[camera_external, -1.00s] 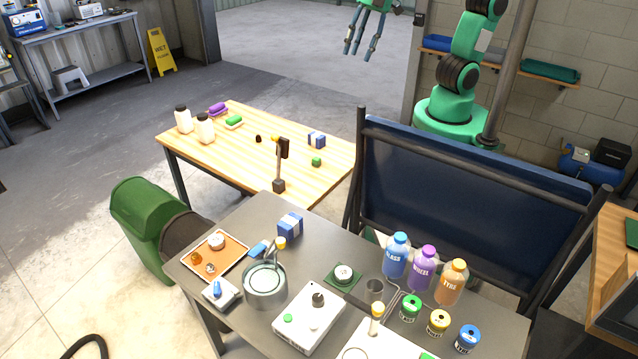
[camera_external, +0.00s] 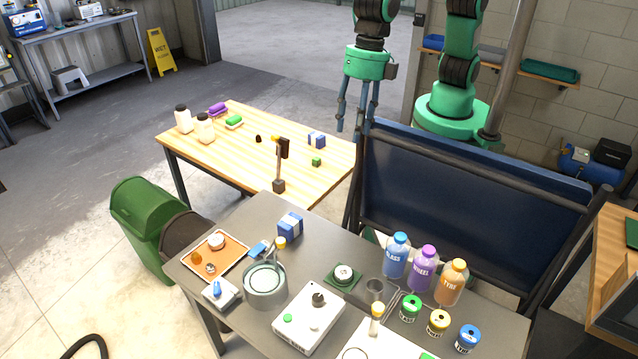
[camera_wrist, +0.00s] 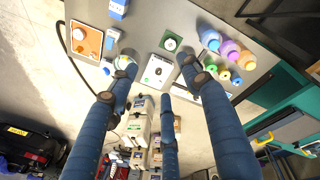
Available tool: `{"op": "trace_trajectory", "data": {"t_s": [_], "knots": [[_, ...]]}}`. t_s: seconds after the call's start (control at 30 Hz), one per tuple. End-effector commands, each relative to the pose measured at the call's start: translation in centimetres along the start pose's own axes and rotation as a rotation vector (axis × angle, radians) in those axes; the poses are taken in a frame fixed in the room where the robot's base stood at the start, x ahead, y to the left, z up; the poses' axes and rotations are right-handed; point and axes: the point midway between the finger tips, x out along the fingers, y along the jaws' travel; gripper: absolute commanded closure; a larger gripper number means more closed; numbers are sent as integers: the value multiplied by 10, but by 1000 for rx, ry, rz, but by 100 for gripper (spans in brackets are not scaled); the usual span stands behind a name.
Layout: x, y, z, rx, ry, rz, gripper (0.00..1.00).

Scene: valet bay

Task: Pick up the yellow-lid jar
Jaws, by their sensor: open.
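The yellow-lid jar (camera_external: 438,322) stands upright on the grey metal table (camera_external: 225,228) in the external view, between a green-lid jar (camera_external: 410,307) and a blue-lid jar (camera_external: 467,338). In the wrist view the yellow-lid jar (camera_wrist: 224,75) is small, right of the fingers. My gripper (camera_external: 355,128) hangs with its fingers pointing down, high above and behind the grey table, well apart from the jar. In the wrist view my gripper (camera_wrist: 150,88) has its blue fingers spread, with nothing between them.
Blue (camera_external: 396,255), purple (camera_external: 424,268) and orange (camera_external: 452,282) bottles stand just behind the jars. A dark blue panel (camera_external: 470,195) rises behind the grey table. A silver cup (camera_external: 375,289) and a white device (camera_external: 308,318) are left of the jars.

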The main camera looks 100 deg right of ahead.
Motion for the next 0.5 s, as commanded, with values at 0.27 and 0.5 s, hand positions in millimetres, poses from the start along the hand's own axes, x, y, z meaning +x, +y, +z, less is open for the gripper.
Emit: {"op": "trace_trajectory", "data": {"t_s": [0.27,0.5], "knots": [[63,9,-90,-294,6,-53,52],[120,2,-168,-547,15,-94,52]]}}
